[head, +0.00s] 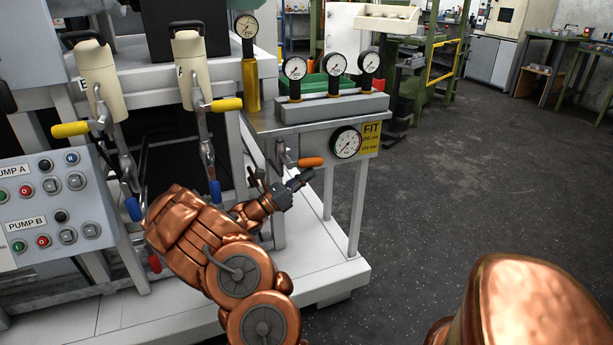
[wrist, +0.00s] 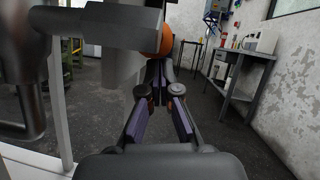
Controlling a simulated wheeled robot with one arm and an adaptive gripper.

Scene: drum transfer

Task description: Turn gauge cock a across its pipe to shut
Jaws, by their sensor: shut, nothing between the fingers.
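A cock with an orange lever handle (head: 310,162) sits below the gauge shelf, left of a round gauge (head: 345,143). Its handle points sideways to the right. No label readable here marks it as gauge cock a. My gripper (head: 301,179) is just below this handle, shut and empty; I cannot tell whether it touches. In the wrist view my gripper's fingers (wrist: 158,88) converge ahead, with an orange part (wrist: 166,40) above their tips.
Other valves have yellow handles (head: 226,105) and blue handles (head: 215,191). A red handle (head: 154,263) hangs low behind my arm. Three gauges stand on the shelf block (head: 330,108). A shelf leg (head: 357,210) stands right of my gripper. The floor (head: 470,180) to the right is clear.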

